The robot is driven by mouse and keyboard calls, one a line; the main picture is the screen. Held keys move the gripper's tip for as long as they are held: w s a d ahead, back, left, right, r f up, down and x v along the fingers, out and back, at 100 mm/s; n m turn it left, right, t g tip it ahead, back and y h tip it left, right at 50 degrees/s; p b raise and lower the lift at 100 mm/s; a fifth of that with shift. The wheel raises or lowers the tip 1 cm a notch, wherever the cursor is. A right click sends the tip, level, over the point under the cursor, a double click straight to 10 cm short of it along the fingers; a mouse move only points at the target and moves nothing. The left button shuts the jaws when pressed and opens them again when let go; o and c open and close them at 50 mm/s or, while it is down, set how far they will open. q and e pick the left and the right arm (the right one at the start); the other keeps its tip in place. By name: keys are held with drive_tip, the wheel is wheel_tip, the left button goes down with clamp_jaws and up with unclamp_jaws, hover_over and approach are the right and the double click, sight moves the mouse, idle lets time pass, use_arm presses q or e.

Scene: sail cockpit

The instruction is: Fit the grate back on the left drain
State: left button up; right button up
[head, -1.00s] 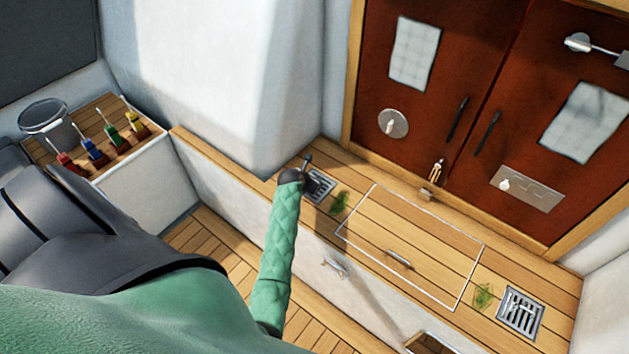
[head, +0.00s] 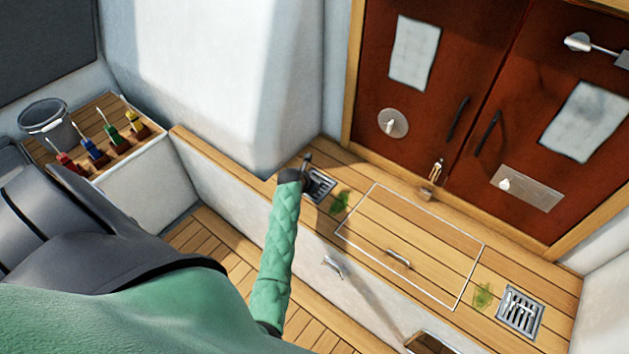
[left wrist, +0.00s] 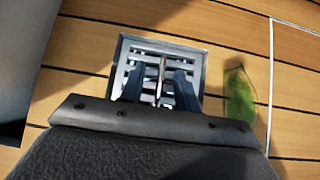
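The left drain (head: 320,186) is a square metal fitting in the wooden ledge near the white wall. In the left wrist view its pale frame (left wrist: 203,58) surrounds a slatted metal grate (left wrist: 150,50) with an upright handle in the middle. I cannot tell whether the grate sits flush. My left gripper (head: 307,166) is over this drain; in the left wrist view its fingers (left wrist: 160,85) stand apart on either side of the handle, with gaps visible. In the head view my arm hides part of the drain. My right gripper is not in view.
Green weed (head: 339,203) lies right of the left drain. A hatch with a handle (head: 398,258) lies in the ledge's middle. The right drain (head: 520,312) has a grate, with weed (head: 483,296) beside it. Red-brown doors (head: 430,110) stand behind. A bucket (head: 45,118) stands far left.

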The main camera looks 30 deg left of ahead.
use_arm(q)
drive_tip(key=shift+b+v, duration=0.55)
drive_tip(key=shift+v, duration=3.35)
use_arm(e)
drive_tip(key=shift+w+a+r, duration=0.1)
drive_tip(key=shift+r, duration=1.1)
